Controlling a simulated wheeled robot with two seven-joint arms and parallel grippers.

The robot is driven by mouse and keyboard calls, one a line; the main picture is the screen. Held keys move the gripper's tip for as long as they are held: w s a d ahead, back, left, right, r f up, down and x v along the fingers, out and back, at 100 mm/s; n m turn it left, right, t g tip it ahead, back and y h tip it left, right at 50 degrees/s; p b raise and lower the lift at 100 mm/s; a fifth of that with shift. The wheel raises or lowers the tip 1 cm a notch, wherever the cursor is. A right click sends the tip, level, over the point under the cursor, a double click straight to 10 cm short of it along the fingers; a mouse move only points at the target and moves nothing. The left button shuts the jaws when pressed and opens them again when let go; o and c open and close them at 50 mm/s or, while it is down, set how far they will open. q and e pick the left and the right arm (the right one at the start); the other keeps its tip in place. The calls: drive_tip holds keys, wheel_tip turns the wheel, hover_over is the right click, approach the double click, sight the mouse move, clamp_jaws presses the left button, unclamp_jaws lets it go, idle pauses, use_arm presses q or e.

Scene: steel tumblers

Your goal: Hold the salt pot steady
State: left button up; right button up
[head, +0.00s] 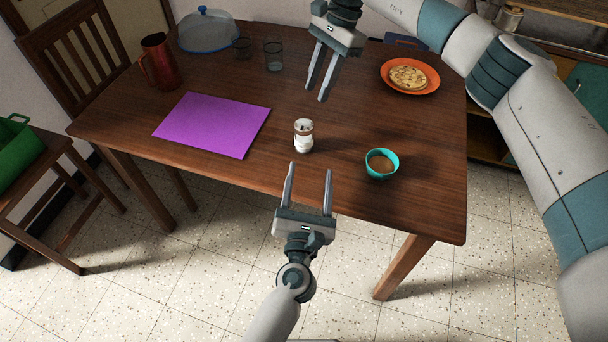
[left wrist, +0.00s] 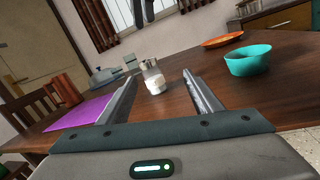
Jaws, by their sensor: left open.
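The salt pot (head: 303,137), a small white and clear shaker with a grey top, stands upright on the wooden table near its front edge. In the left wrist view the salt pot (left wrist: 155,83) appears beyond and between my fingers. My left gripper (head: 309,168) is open and empty, just in front of the pot, with its fingers pointing towards it and not around it. My right gripper (head: 317,96) is open and empty above the table, behind the pot, fingers pointing down.
A teal bowl (head: 381,168) stands right of the pot. A purple mat (head: 212,124) lies left. An orange plate (head: 427,87) with a flat round food is at back right. A red jug (head: 159,62), two glasses and a blue-rimmed dome stand at back left.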

sight(304, 124)
use_arm(q)
drive_tip(key=shift+w+a+f+n+g+y, duration=0.2)
drive_tip(key=shift+w+a+f+n+y, duration=0.3)
drive_tip(key=shift+n, duration=0.4)
drive_tip(key=shift+w+a+f+n+g+y, duration=0.15)
drive_tip(key=shift+w+a+n+g+y, duration=0.1)
drive_tip(key=shift+n+y, duration=0.55)
drive_tip(key=shift+w, duration=0.15)
drive_tip(key=w, duration=1.7)
drive_tip(key=shift+d, duration=0.1)
